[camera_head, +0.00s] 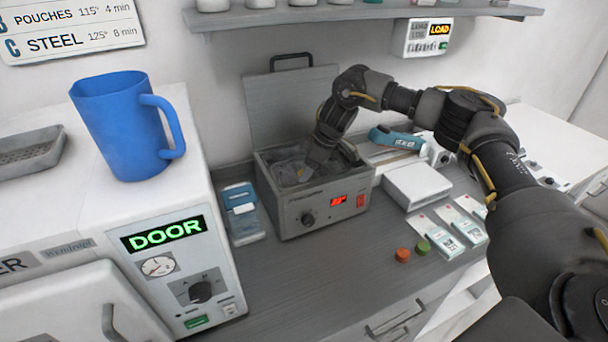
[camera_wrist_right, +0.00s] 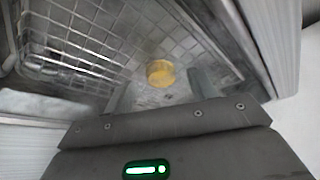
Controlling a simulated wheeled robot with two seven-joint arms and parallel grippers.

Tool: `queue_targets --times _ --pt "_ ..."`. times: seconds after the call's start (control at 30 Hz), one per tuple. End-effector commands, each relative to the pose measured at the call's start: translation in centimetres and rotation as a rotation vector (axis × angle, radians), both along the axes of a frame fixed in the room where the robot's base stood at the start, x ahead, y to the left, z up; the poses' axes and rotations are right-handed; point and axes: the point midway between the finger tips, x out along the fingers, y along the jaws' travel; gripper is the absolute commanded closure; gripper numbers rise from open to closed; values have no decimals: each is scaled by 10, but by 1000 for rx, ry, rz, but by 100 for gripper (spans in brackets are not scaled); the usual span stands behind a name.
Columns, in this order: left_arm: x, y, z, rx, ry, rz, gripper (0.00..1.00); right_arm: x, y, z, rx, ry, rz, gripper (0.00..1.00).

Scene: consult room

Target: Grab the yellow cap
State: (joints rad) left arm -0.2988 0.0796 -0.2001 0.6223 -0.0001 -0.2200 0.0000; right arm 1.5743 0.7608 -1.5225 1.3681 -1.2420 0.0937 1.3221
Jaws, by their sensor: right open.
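The yellow cap (camera_wrist_right: 160,73) is a small round piece in the right wrist view, lying low in the grey metal bath beside a wire basket (camera_wrist_right: 75,45). In the head view only a small yellow speck shows inside the open bath (camera_head: 325,217). My right gripper (camera_wrist_right: 160,88) reaches down into the bath from above. Its two fingers are apart, one on each side of the cap in the picture, and the cap looks slightly beyond the tips. I cannot tell whether they touch it. My left gripper is not in view.
The bath's lid (camera_head: 285,95) stands open behind it. A blue jug (camera_head: 122,125) sits on the white sterilizer (camera_head: 190,265) at left. An orange cap (camera_head: 403,254) and a green cap (camera_head: 424,247) lie on the counter, near a white box (camera_head: 416,184) and several packets.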

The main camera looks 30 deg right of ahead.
Motion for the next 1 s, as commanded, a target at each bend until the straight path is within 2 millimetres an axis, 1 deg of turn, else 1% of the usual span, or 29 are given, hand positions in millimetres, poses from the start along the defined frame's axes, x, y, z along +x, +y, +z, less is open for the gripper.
queue_targets --times 0.03,0.13,0.37,0.47,0.73,1.0 --pt "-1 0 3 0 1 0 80 1 1 -4 -1 2 -1 44" --pt "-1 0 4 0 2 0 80 3 3 -11 0 0 -1 44" --pt "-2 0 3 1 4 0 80 3 4 -13 -1 -1 0 44" --pt "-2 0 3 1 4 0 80 3 4 -13 0 0 0 56" --pt "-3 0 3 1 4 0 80 3 4 -13 0 0 0 91" --pt "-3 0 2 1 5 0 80 4 4 -12 0 -1 0 92"
